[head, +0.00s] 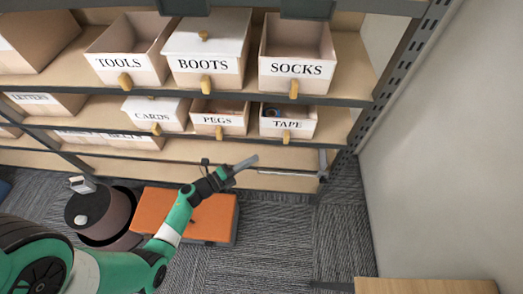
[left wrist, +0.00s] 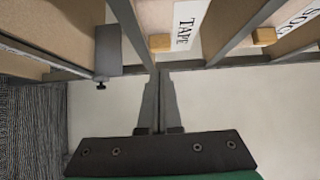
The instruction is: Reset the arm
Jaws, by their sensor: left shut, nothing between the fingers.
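My left arm, green with black joints, reaches in from the lower left in the head view. My left gripper (head: 241,166) is in front of the lowest shelf, above the carpet. In the left wrist view its two fingers (left wrist: 160,98) lie together, shut and empty, with the shelf unit beyond them. The right gripper is not identifiable in either view.
A shelf unit holds bins labelled TOOLS (head: 125,64), BOOTS (head: 203,65), SOCKS (head: 297,68), PEGS (head: 218,119) and TAPE (head: 287,124). An orange box (head: 218,222) and a dark round container (head: 103,215) stand on the carpet. A wall (head: 435,160) closes the right side.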

